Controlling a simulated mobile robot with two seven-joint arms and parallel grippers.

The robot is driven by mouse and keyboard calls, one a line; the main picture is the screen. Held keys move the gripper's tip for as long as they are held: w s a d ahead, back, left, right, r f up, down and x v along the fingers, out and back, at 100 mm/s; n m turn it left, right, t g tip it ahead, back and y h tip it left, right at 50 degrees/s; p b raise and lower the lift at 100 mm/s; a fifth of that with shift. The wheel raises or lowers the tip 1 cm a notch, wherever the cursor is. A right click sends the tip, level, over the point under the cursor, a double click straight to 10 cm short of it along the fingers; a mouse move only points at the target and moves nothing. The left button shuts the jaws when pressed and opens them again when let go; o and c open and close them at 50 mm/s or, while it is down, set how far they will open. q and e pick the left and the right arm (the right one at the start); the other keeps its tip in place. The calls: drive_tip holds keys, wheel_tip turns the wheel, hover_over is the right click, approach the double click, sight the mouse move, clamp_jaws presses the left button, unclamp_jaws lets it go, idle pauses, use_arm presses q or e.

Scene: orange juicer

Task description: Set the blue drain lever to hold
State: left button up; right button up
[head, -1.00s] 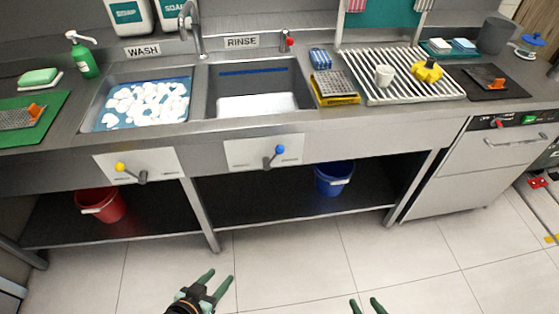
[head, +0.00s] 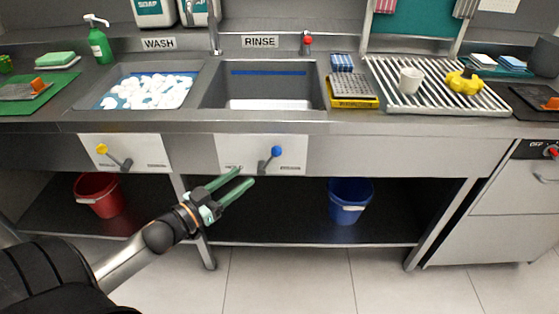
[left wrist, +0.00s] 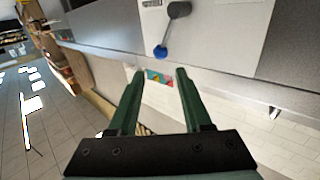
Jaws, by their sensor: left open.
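The blue drain lever (head: 276,152) is on a white plate (head: 243,158) on the counter front under the rinse sink. Its dark arm slants up to the blue knob, toward the right. A label at the plate's left is partly hidden by a fingertip. My left gripper (head: 246,178) is open and empty, below and left of the blue knob and apart from it. In the left wrist view the blue knob (left wrist: 160,52) shows beyond and between the open fingers, with the dark lever pivot above right. My right gripper is not in view.
A yellow-knobbed lever (head: 102,149) is on a similar plate at the left under the wash sink. A red bucket (head: 97,197) and a blue bucket (head: 350,203) stand on the lower shelf. Floor in front is clear.

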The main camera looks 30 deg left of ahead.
sight(273, 155)
use_arm(q)
drive_tip(key=w, duration=0.3)
drive_tip(key=w+d+b, duration=0.1)
drive_tip(key=w, duration=0.7)
drive_tip(key=shift+w+d, duration=0.15)
drive_tip(key=shift+d, duration=0.25)
drive_tip(key=shift+c, duration=0.3)
clamp_jaws()
idle(0.6)
